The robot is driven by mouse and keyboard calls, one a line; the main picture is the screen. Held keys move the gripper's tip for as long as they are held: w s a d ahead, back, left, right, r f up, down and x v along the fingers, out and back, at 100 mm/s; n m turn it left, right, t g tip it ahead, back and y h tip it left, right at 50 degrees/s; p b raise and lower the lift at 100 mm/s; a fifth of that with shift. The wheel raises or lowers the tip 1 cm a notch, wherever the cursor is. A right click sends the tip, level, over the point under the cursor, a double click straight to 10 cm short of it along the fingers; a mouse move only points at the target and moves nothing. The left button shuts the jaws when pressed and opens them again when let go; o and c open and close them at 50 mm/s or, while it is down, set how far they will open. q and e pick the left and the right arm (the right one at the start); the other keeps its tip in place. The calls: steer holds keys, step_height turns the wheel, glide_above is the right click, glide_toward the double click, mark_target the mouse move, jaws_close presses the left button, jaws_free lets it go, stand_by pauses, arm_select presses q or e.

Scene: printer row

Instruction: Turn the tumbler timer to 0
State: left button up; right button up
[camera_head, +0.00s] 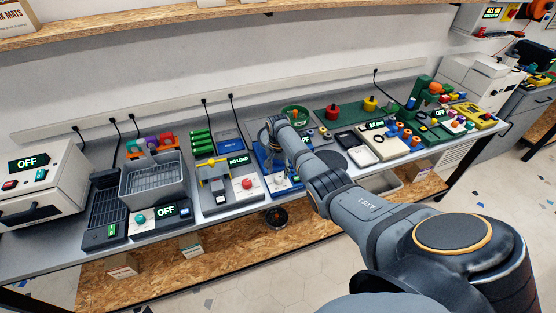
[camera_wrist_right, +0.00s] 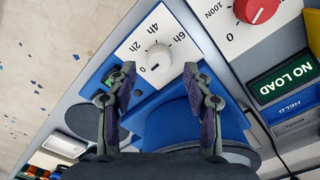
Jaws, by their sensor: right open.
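The tumbler timer is a pale grey knob (camera_wrist_right: 156,60) on a white dial plate marked 0, 2h, 4h and 6h. A dark mark shows on the knob's lower side in the right wrist view, near the 0; its exact setting is too small to read. The dial plate (camera_head: 290,184) sits on the front of a blue base in the head view. My right gripper (camera_wrist_right: 158,76) is open and empty, its fingertips to either side of the knob's near side, not closed on it. It also shows in the head view (camera_head: 270,152), above the blue base. My left gripper is out of view.
Left of the timer stands a grey tester with a red knob (camera_head: 247,183) and a NO LOAD display (camera_head: 238,160). Neighbouring devices crowd the bench closely.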

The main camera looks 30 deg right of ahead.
mark_target(278, 177)
step_height(278, 177, up, 9)
stand_by(0.6)
